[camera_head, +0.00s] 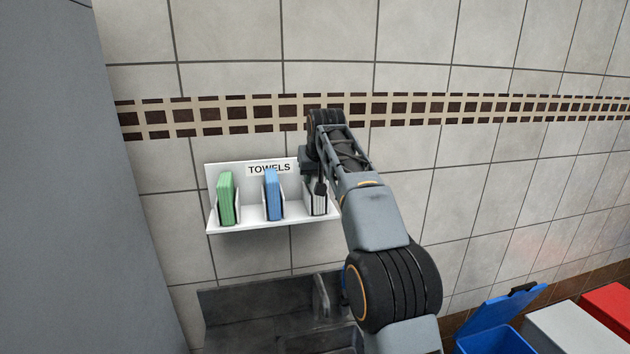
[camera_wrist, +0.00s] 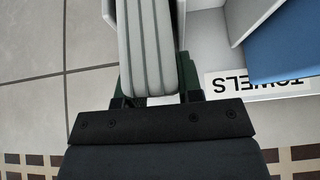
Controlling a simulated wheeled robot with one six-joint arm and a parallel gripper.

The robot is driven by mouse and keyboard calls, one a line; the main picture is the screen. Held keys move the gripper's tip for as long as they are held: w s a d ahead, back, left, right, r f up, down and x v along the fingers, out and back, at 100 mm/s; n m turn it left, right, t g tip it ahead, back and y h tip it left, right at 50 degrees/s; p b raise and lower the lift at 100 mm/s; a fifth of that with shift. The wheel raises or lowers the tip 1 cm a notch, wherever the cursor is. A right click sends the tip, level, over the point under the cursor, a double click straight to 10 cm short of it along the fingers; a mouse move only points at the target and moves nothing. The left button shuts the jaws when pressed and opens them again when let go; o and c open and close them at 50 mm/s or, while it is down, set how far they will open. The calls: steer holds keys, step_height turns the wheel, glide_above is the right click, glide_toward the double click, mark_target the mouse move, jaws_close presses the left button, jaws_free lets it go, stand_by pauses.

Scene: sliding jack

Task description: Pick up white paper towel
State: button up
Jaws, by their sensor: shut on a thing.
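The white paper towel (camera_wrist: 147,50) is a ribbed, pale stack between the fingers of my gripper (camera_wrist: 150,85) in the wrist view. My gripper is shut on it. In the head view, my gripper (camera_head: 316,180) is at the right slot of the white towel shelf (camera_head: 250,225), and a small part of the white towel (camera_head: 319,203) shows below it. My arm hides most of that slot. I cannot tell whether the towel still touches the shelf.
A green towel (camera_head: 226,198) and a blue towel (camera_head: 273,194) stand in the shelf's other slots. A dark sink (camera_head: 260,310) is below. Blue (camera_head: 495,340), grey (camera_head: 570,328) and red (camera_head: 610,305) bins stand at the lower right. Tiled wall is behind.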

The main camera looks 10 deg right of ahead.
steer(key=shift+s+r, duration=0.15)
steer(key=shift+r, duration=0.15)
step_height(320, 180, up, 6)
steer(key=p, duration=0.3)
steer(key=shift+p, duration=0.35)
steer(key=shift+s+r, duration=0.15)
steer(key=s+b, duration=1.1)
steer(key=s, duration=0.8)
steer(key=shift+s+b, duration=0.2)
steer(key=shift+b, duration=0.2)
